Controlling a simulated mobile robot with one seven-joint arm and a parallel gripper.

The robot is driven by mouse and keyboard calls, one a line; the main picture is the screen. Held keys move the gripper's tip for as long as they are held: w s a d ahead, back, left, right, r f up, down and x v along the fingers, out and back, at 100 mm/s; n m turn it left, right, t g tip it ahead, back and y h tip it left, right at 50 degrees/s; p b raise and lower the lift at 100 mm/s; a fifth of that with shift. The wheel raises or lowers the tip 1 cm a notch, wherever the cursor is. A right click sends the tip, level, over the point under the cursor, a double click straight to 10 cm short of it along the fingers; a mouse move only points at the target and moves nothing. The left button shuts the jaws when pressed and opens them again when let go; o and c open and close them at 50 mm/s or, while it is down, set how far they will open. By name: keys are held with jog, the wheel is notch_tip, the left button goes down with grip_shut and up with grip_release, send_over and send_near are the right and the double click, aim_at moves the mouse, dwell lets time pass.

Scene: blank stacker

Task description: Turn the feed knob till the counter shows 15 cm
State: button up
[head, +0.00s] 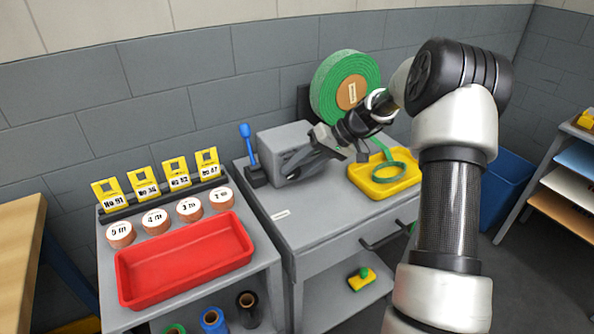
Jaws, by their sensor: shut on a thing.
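The grey feeder box (280,138) stands on the grey bench, with a blue-handled lever (246,143) at its left. My gripper (292,177) reaches in from the right, and its fingers are shut at the front face of the box, where the feed knob is. The fingers cover the knob, so its shape and angle are hidden. The counter and its reading cannot be made out in this view. A large roll of green strap (328,88) stands behind the box. A loose loop of green strap (381,168) lies over a yellow tray (409,180).
To the left, a grey stand holds a red tray (181,261), several labelled rolls and yellow number tags (174,173). A blue bin (505,185) stands right of the bench. A yellow object with a green top (362,280) lies on the lower shelf. The bench front is mostly clear.

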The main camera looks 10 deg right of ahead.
jog(key=y, duration=0.3)
jog(key=m+y, duration=0.1)
jog(key=shift+w+d+f+g+y+b, duration=0.1)
jog(key=shift+d+f+g+y+b, duration=0.2)
jog(key=shift+f+g+b, duration=0.1)
dwell(0.5)
jog(key=o, duration=1)
jog(key=shift+o, duration=0.2)
jog(key=p+v, duration=0.2)
jog(key=v, duration=1.5)
jog(key=shift+d, duration=0.25)
jog(key=shift+f, duration=0.1)
